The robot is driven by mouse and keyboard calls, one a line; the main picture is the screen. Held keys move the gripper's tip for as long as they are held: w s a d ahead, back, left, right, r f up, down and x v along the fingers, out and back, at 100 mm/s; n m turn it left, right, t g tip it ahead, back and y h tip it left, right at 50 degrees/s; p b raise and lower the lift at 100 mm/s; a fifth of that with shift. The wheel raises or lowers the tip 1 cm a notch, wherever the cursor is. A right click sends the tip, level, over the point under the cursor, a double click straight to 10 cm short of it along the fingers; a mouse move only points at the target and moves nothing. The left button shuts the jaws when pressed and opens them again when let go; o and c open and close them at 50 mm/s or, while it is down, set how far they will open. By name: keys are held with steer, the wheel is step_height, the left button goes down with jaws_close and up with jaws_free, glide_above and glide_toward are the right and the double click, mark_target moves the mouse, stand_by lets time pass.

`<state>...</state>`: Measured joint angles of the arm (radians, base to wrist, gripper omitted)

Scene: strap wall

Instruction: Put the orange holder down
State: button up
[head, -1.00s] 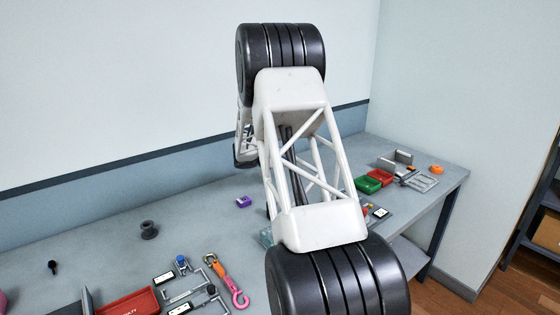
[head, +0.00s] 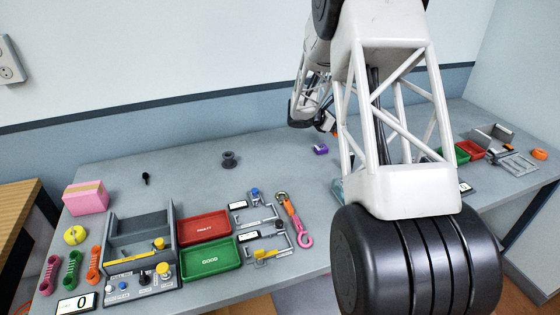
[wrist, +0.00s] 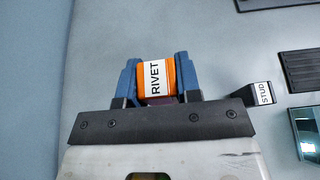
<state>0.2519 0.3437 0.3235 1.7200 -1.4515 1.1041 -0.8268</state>
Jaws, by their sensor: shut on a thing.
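The orange holder (wrist: 169,80) carries a white label reading RIVET. My gripper (wrist: 158,78) is shut on it, with a blue finger on each side. In the head view my gripper (head: 328,124) is at the back of the table, partly hidden by my arm, and only a sliver of orange shows beside it. The grey table (head: 190,165) lies below. I cannot tell whether the holder touches the surface.
A purple block (head: 320,149) sits near my gripper. Red (head: 204,228) and green (head: 210,259) trays stand at front left.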

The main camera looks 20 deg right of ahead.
steer(key=s+a+f, duration=0.1)
steer(key=s+a, duration=0.6)
steer(key=a, duration=0.5)
steer(key=s+a+f, duration=0.2)
steer(key=s+a, duration=0.4)
steer(key=a, duration=0.7)
steer(key=shift+s+a, duration=0.25)
steer(key=shift+s, duration=0.1)
steer(key=w+d, duration=0.1)
steer(key=w, duration=0.4)
steer(key=w+f, duration=0.1)
steer(key=w, duration=0.4)
steer(key=w+d, duration=0.1)
steer(key=w, duration=0.4)
steer(key=shift+w+d+f, duration=0.25)
steer(key=shift+w+d, duration=0.1)
steer(key=shift+w, duration=0.05)
steer(key=shift+f, duration=0.1)
steer(key=shift+f, duration=1.7)
steer(key=shift+f, duration=0.1)
